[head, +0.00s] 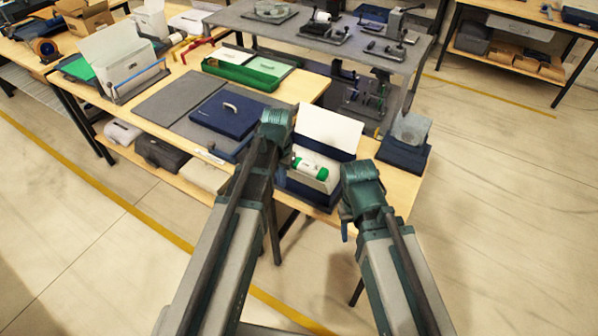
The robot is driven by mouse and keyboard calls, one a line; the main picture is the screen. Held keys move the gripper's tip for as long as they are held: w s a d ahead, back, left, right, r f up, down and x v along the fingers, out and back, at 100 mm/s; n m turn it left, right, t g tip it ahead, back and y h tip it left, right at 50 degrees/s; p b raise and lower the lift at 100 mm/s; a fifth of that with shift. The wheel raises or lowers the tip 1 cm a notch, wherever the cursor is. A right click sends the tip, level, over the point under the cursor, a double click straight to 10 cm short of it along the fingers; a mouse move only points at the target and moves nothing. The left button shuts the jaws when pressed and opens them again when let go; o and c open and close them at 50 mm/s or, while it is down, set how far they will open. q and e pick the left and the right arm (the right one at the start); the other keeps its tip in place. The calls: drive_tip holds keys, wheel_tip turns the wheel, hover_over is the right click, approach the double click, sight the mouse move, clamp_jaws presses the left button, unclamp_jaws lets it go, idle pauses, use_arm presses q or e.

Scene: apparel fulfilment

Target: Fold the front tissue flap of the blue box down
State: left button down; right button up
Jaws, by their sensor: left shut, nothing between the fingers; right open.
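The blue box (311,194) stands open near the front edge of the wooden table. A white tissue flap (331,128) stands up at its back. A white cylinder with green ends (310,168) lies inside, with white tissue (324,184) beside it towards the front. Whether that tissue is the front flap is hard to tell. My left gripper (282,150) is shut and empty at the box's left side, its fingers mostly hidden by its own wrist. My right gripper (347,212) is open at the box's front right corner, apart from the tissue.
A green tray (247,72) lies behind. A dark blue block with a translucent grey piece (404,150) stands right of the box. Open floor lies in front and to the right.

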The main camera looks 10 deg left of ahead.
idle(0.3)
use_arm(q)
drive_tip(key=w+d, duration=0.3)
drive_tip(key=w, duration=0.6)
drive_tip(key=shift+w+d, duration=0.3)
drive_tip(key=shift+w, duration=0.05)
drive_tip(key=w, duration=0.1)
drive_tip(key=w+d, duration=0.1)
drive_tip(key=w, duration=0.3)
drive_tip(key=shift+d, duration=0.35)
wheel_tip(320, 180, down, 6)
drive_tip(key=b, duration=0.6)
idle(0.5)
